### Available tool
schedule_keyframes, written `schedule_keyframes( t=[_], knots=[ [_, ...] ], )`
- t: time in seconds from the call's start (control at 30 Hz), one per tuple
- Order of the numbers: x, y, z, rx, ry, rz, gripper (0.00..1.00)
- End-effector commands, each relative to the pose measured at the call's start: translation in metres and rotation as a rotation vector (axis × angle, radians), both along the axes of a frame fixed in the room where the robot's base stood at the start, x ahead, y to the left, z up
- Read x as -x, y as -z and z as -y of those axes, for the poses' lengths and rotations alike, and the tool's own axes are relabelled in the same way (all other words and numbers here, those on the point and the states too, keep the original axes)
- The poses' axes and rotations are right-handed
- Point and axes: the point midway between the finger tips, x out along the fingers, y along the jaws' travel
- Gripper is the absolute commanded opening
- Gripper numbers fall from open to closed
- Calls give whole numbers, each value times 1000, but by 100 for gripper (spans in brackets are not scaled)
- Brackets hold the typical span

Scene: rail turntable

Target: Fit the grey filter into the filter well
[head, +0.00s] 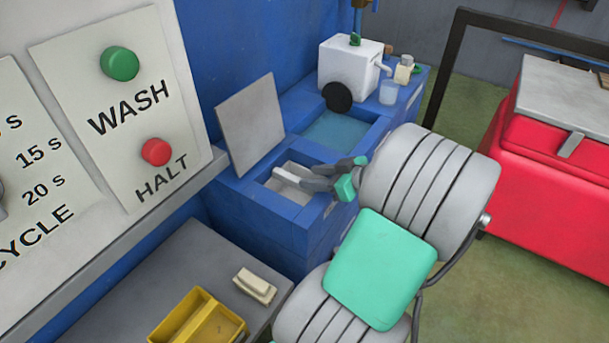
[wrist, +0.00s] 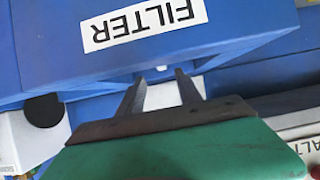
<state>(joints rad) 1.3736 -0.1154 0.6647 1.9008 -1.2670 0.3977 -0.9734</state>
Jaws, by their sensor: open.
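The filter well (head: 268,181) is a pale-lined opening in the top of the blue cabinet, below a raised grey lid (head: 250,122). My gripper (head: 318,175) is over the well, its dark fingers apart. A pale grey piece, apparently the grey filter (head: 286,173), lies at the fingertips in the well opening. In the wrist view a pale surface (wrist: 161,97) shows between the open fingers (wrist: 159,74); I cannot tell if it is the filter or the well lining. Whether the filter is fully seated is hidden by the fingers.
A blue water basin (head: 337,132) and a white box (head: 349,65) with bottles are behind the well. A wash/halt panel (head: 125,95) stands left. A cream block (head: 255,285) and yellow tray (head: 197,322) are on the front table. A red chest (head: 545,160) is right.

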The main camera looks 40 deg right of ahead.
Motion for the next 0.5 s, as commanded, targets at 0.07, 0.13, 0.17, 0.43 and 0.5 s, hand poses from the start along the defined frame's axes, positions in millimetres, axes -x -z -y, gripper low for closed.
schedule_keyframes(
  t=[0.07, 0.13, 0.17, 0.43, 0.5],
  knots=[
    [19, -11, 9, 0, 9, 0, 41],
    [34, -19, 14, 0, 7, -1, 41],
    [40, -22, 15, 1, 6, 0, 41],
    [64, -35, 22, -1, 0, 0, 41],
    [65, -35, 22, -1, 0, 0, 41]
  ],
)
